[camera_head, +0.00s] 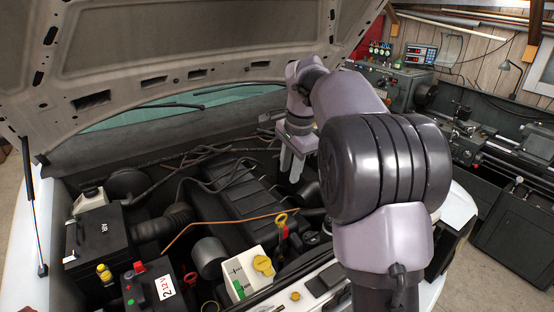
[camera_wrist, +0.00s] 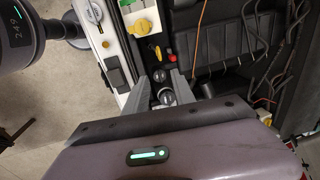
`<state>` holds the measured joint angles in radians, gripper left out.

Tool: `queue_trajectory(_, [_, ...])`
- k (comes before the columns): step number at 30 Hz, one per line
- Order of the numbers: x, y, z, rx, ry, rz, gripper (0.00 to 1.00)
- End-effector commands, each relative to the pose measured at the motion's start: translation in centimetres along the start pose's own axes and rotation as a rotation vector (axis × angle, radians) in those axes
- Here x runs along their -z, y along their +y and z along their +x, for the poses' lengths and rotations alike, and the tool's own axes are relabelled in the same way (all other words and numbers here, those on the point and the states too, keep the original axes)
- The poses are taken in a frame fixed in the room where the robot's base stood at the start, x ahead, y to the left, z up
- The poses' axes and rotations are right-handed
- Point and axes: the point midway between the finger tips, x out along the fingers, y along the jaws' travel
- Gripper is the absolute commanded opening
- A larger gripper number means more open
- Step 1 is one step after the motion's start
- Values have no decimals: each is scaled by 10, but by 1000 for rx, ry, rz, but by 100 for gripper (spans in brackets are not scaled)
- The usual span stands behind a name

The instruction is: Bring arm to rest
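My arm reaches over the open engine bay of the pickup. My gripper (camera_head: 290,174) points down above the right part of the engine (camera_head: 235,205). In the wrist view my gripper (camera_wrist: 158,78) shows two grey fingers spread apart. Dark round caps (camera_wrist: 166,96) show between and beyond the fingers, and I see nothing held. The fingers appear to hang above the bay, but the exact clearance is hard to tell.
The raised hood (camera_head: 190,45) hangs over the bay. A white reservoir with a yellow cap (camera_head: 262,265), a yellow-handled dipstick (camera_head: 282,222) and a 12V battery (camera_head: 155,288) are at the front. A lathe (camera_head: 480,135) stands at right. Floor at lower right is clear.

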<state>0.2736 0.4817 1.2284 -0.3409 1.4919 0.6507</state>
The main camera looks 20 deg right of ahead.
Motion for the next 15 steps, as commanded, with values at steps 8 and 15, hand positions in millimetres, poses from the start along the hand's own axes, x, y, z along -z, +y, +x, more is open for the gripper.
queue_trajectory(8, [-39,38,44,47,3,-139,31])
queue_trajectory(15, [-140,168,158,182,29,-532,31])
